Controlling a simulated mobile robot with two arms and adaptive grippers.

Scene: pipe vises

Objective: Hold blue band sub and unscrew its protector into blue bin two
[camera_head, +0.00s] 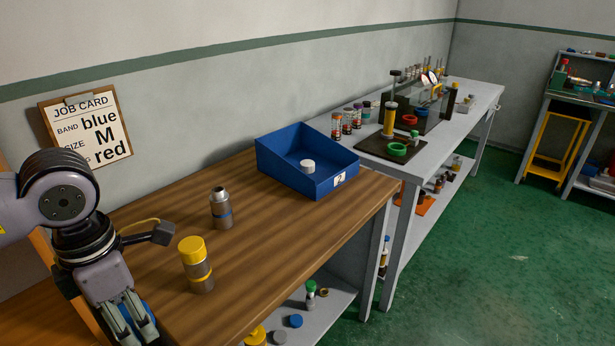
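Nearer stands a second grey sub (199,280) with a yellow protector (191,249) on top. The blue bin (322,185), labelled 2, sits at the bench's far end with a white cap-like piece (307,166) inside. My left gripper (130,335) points down at the lower left, left of both subs and apart from them. A blue patch shows by its fingers; whether they grip it is unclear. My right gripper is out of view.
A job card (88,128) on the wall reads blue, M, red. Beyond the bin, a grey bench (455,125) carries several small parts and a stand. A lower shelf (330,310) holds loose caps. The wooden bench is clear between subs and bin.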

